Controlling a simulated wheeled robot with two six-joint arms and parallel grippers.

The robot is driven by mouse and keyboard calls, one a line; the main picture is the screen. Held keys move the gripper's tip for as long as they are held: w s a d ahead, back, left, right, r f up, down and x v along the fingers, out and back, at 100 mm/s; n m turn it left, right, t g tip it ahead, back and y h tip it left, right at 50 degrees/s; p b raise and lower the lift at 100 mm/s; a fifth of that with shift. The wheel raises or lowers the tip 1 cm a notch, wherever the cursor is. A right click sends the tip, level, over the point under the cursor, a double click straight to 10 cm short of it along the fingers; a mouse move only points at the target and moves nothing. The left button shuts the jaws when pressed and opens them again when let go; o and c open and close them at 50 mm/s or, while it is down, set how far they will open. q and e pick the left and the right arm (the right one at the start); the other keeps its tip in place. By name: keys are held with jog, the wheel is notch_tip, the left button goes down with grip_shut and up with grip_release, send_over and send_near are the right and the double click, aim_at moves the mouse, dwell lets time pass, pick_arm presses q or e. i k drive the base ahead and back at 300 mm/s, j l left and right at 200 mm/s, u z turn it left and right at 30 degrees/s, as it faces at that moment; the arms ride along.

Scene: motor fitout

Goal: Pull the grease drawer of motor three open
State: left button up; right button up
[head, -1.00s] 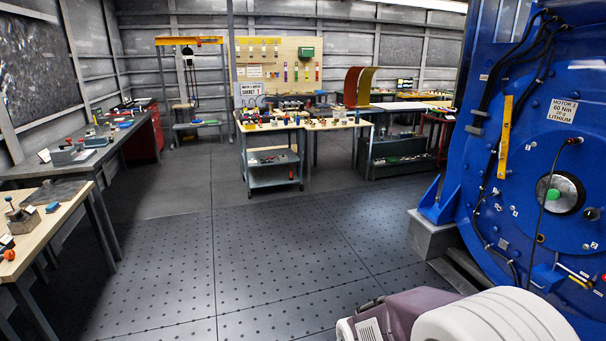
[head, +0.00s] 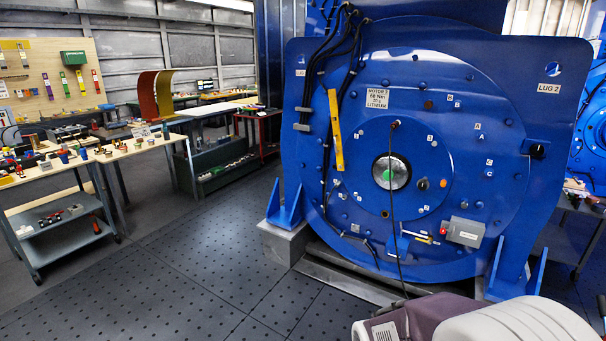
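A big blue motor (head: 360,215) fills the right half of the head view. Its white plate (head: 378,98) reads MOTOR, a digit that looks like 3, 60 Nm and LITHIUM. No part is clearly marked as a grease drawer. I cannot tell whether either is the drawer.
A grey cart (head: 70,219) and a bench with small parts stand at the left. A dark green cabinet (head: 215,170) stands behind them. Another blue machine (head: 593,130) shows at the right edge.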

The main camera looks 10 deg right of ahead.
aim_at(389, 250)
jog(key=i+l+z, duration=0.2)
jog(key=i+z, duration=0.2)
jog(key=i, duration=0.2)
jog(key=i+z, duration=0.45)
jog(key=i, duration=0.15)
jog(key=i+l+u, duration=0.1)
jog(key=i+l, duration=1.3)
jog(key=l, duration=0.15)
jog(key=z, duration=0.05)
